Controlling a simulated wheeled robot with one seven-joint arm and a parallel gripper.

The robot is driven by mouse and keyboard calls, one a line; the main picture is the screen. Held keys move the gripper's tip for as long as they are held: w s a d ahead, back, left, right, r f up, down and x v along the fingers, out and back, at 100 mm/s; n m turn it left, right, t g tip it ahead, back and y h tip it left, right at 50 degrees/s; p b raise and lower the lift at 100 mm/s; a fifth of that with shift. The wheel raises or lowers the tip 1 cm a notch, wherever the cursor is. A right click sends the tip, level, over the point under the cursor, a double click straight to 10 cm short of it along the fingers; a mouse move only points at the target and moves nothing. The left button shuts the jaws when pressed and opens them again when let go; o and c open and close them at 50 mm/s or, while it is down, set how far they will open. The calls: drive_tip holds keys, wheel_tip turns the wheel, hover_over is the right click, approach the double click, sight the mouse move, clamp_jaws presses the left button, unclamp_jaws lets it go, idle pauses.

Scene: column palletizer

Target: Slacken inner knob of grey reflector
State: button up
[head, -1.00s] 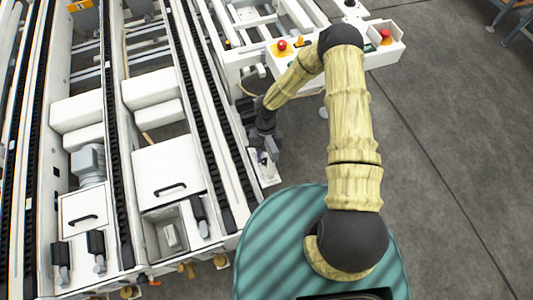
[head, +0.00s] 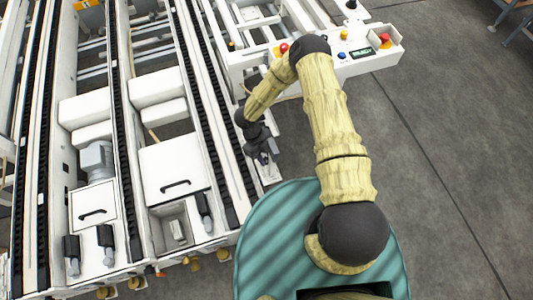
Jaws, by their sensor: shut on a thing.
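My gripper (head: 264,157) is at the outer side of the conveyor's right rail, just above a small white bracket plate (head: 270,174). Its fingers are closed on a small part there. The grey reflector and its inner knob are too small and too covered by the dark gripper to be told apart. The forearm reaches down to this spot from the upper right, and the wrist is bent over the rail side.
The conveyor frame (head: 228,178) with dark chain tracks fills the left. A white control box (head: 367,52) with a red button stands beyond my elbow. Orange-brown knobs (head: 195,265) line the frame's near edge.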

drive_tip(key=shift+s+n+t+h+p, duration=0.15)
drive_tip(key=shift+n+t+h+p, duration=0.35)
drive_tip(key=shift+n, duration=1.1)
drive_tip(key=o, duration=1)
drive_tip(key=b+v, duration=0.1)
drive_tip(key=v, duration=1.6)
drive_tip(key=shift+s+d+r, duration=0.1)
drive_tip(key=shift+s+r, duration=0.05)
drive_tip(key=shift+r, duration=0.15)
